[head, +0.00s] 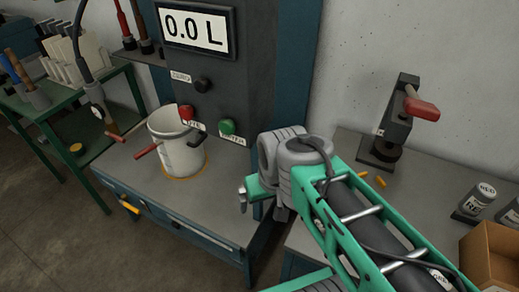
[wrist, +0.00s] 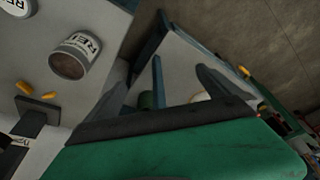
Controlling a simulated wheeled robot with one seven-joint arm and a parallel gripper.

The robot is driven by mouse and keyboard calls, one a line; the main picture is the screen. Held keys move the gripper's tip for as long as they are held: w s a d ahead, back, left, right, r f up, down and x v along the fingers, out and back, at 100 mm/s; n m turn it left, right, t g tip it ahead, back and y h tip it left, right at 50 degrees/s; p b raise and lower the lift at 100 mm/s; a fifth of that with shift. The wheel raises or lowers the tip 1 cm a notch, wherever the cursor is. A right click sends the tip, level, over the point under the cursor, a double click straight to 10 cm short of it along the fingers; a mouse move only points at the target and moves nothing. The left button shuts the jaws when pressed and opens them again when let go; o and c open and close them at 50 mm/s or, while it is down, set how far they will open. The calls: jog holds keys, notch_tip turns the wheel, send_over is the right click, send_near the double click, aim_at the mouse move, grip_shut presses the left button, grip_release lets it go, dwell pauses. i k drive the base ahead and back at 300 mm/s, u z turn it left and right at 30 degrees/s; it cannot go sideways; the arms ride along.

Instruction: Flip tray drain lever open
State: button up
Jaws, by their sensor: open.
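A small yellow lever (head: 129,204) sits on the front of the blue drip-tray bench (head: 160,215), near its left end. It also appears as a small yellow bar in the wrist view (wrist: 244,72). A white bucket (head: 181,150) with a red-tipped handle stands on the grey tray top. My gripper shows in the wrist view (wrist: 187,80), open and empty, its two dark fingers spread above the bench. In the head view my wrist covers most of it, to the right of the bucket. The gripper is well apart from the lever.
Above the bucket, a panel with a 0.0 L display (head: 196,29) has a red button (head: 187,112) and a green button (head: 227,127). A right-hand bench holds a red-handled press (head: 398,120), RED containers (head: 474,202) and a cardboard box (head: 492,258). Floor before the lever is clear.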

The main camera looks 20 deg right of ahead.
aim_at(130, 207)
jog(key=z, duration=0.05)
jog(key=k, duration=1.1)
jog(key=u, duration=1.25)
jog(key=i, duration=0.8)
jog(key=u, duration=0.65)
jog(key=i, duration=0.85)
jog(key=z, duration=0.65)
jog(key=i, duration=0.85)
jog(key=z, duration=1.05)
jog(key=i, duration=0.2)
jog(key=z, duration=0.1)
jog(key=k, duration=0.7)
jog(key=u, duration=0.35)
jog(key=i, duration=0.4)
jog(key=u, duration=0.4)
